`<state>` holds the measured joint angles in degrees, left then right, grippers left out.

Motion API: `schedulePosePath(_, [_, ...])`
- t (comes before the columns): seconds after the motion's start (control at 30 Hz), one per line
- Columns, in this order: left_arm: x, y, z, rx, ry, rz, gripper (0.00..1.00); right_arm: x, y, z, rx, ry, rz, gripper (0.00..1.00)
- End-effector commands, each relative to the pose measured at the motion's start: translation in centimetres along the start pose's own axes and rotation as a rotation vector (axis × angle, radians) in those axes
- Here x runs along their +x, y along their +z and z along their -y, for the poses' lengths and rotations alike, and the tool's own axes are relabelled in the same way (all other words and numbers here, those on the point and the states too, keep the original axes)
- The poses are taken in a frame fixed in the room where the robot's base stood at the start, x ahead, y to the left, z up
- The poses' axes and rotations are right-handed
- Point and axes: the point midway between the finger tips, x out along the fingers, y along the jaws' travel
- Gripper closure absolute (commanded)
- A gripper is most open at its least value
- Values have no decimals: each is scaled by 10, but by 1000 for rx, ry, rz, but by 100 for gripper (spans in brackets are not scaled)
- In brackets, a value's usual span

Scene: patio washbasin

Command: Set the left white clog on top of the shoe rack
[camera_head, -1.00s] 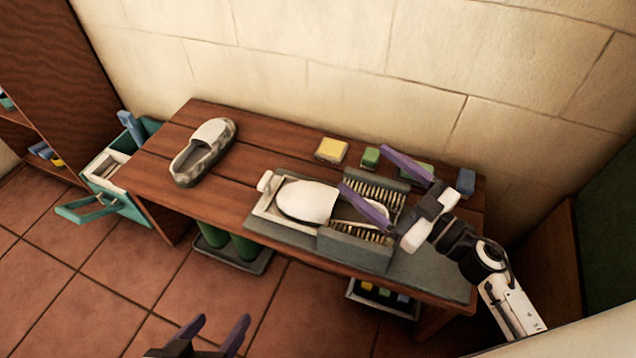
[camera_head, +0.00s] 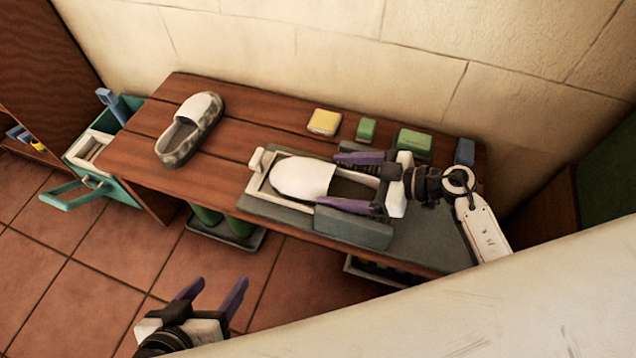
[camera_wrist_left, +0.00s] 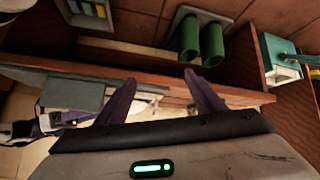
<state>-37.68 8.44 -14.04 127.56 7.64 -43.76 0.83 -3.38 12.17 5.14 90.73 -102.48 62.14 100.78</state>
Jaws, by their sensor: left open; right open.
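One white clog (camera_head: 188,128) with grey-brown speckled sides lies on the left part of the wooden bench (camera_head: 140,150). A second, clean-looking white clog (camera_head: 298,176) lies in a pale tray (camera_head: 262,190) on a grey mat further right. My right gripper (camera_head: 327,181) is open, its fingers on either side of this second clog's open end; contact cannot be told. My left gripper (camera_head: 220,282) is open and empty in front of the bench, apart from both clogs; it also shows in the left wrist view (camera_wrist_left: 160,82). I cannot tell which wooden piece is the shoe rack.
Yellow (camera_head: 324,122) and green (camera_head: 366,129) blocks line the bench's back edge by the wall. A grey brush block (camera_head: 352,228) flanks the tray. Green boots (camera_head: 240,227) stand below. A teal crate (camera_head: 124,192) and wooden shelf unit (camera_head: 40,70) are left.

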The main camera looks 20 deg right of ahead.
Motion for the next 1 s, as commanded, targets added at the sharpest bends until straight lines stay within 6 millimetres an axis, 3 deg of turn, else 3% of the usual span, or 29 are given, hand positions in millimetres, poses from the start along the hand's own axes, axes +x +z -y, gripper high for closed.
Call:
schedulePosePath(0.1, [8, 3, -2, 11, 14, 17, 38, 23, 1, 1, 0, -2, -5, 18])
schedulePosePath(0.3, [14, 5, -6, 29, 34, 51, 38, 49, 1, 0, 0, 0, -3, 18])
schedulePosePath(0.6, [14, 4, -7, 32, 39, 57, 38, 52, -1, 1, 0, 0, -2, 18])
schedulePosePath(0.87, [14, 4, -7, 32, 38, 56, 38, 52, -1, 0, -1, 0, -3, 59])
schedulePosePath(1.0, [14, 4, -7, 32, 38, 56, 38, 52, -2, 0, -1, 0, -3, 60])
